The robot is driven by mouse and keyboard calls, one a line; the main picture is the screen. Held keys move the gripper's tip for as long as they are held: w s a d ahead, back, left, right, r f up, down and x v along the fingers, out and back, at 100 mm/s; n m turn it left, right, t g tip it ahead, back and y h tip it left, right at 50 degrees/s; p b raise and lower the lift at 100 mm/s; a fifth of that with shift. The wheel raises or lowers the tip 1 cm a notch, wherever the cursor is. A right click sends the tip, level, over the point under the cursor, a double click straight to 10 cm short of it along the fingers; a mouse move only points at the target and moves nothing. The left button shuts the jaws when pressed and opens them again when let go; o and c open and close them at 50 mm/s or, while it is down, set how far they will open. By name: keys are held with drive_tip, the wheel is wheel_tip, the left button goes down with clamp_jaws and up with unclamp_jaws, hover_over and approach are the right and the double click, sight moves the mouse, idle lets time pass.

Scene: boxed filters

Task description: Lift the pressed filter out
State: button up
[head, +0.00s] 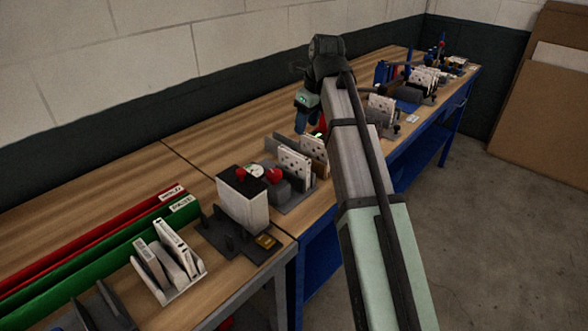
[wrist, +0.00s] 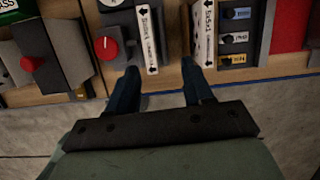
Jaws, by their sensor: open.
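In the wrist view, a white-edged filter (wrist: 148,40) with black arrows stands upright beside a grey unit with a red knob (wrist: 107,46). A second white filter (wrist: 204,35) with arrows stands to its right. I cannot tell which one is the pressed filter. My gripper (wrist: 160,72) is open and empty, its blue fingers apart just short of the two filters. In the head view my gripper (head: 309,125) is over the bench, partly hidden by my arm. White filters (head: 295,166) stand in a grey holder below it.
The wooden bench (head: 110,200) runs along the wall. A white box with a red knob (head: 243,205) and green and red bins (head: 100,250) are at left. More white filters (head: 381,108) stand in holders farther back. A coloured-label panel (wrist: 236,38) is at right in the wrist view.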

sight(295, 153)
drive_tip(key=shift+m, duration=0.3)
drive_tip(key=x, duration=0.2)
drive_tip(key=a+x, duration=0.1)
drive_tip(key=x, duration=0.2)
drive_tip(key=a+x, duration=0.1)
drive_tip(key=x, duration=0.2)
drive_tip(key=shift+s+f, duration=0.2)
drive_tip(key=shift+s, duration=0.15)
drive_tip(key=shift+s+x, duration=0.15)
drive_tip(key=shift+x, duration=1.15)
drive_tip(key=shift+s+x, duration=0.1)
drive_tip(key=shift+x, duration=1.2)
drive_tip(key=shift+d+f, duration=0.1)
drive_tip(key=shift+f, duration=0.2)
